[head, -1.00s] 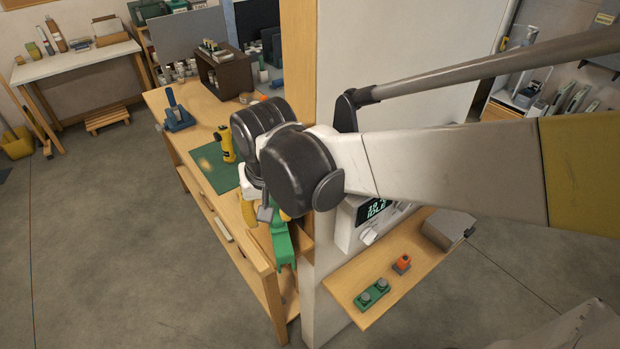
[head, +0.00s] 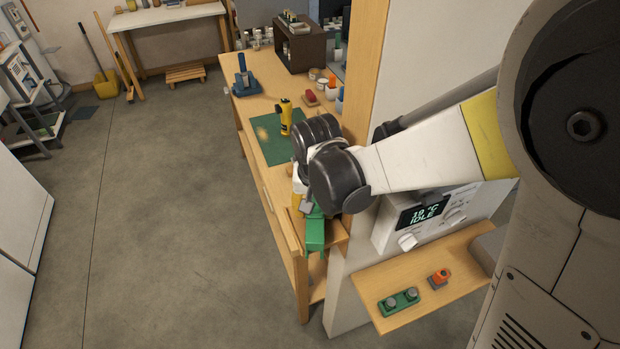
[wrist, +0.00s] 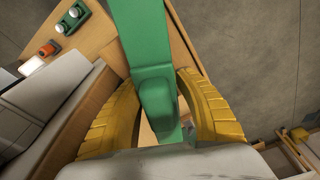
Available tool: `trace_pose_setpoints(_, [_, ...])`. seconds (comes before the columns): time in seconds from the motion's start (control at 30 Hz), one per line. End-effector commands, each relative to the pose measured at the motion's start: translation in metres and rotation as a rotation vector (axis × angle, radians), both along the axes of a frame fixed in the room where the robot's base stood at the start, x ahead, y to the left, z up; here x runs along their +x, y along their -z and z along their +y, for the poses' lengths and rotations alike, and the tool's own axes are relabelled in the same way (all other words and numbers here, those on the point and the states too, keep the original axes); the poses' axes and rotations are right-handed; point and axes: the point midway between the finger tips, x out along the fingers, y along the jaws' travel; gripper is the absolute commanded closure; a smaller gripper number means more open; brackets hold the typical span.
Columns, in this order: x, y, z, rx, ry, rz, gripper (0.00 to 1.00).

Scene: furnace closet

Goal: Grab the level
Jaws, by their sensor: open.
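A long green object (wrist: 155,75) runs between my gripper's yellow fingers in the wrist view, from the top edge down toward the palm. It is the only level-like thing near the gripper, but no vial or marking shows, so I cannot tell for sure that it is the level. In the head view its green end (head: 315,236) shows at the near end of the wooden workbench, beside the post. My gripper (wrist: 157,92) is open, with one finger on each side of the green object. Whether the fingers touch it is unclear. My wrist hides much of it in the head view.
A wall unit with a display (head: 424,213) and a small wooden shelf (head: 440,290) are right of the gripper. The shelf holds a green two-knob piece (head: 399,301) and an orange item (head: 439,278). A yellow tool (head: 286,117) stands on the bench mat.

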Motion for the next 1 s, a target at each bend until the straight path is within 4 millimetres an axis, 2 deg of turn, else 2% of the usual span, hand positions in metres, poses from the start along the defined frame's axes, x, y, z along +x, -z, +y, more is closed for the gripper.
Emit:
trace_pose_setpoints(0.1, [0.0015, 0.0104, -0.0003, 0.000, 0.000, 0.000, 0.59])
trace_pose_setpoints(0.33, [0.0015, 0.0105, -0.0004, 0.000, 0.000, 0.000, 0.60])
trace_pose_setpoints(0.47, [0.0015, 0.0105, -0.0004, 0.000, 0.000, 0.000, 0.99])
trace_pose_setpoints(0.83, [0.0014, 0.0104, -0.0005, 0.000, 0.000, 0.000, 1.00])
trace_pose_setpoints(1.0, [0.0015, 0.0028, -0.0005, 0.000, 0.000, 0.000, 1.00])
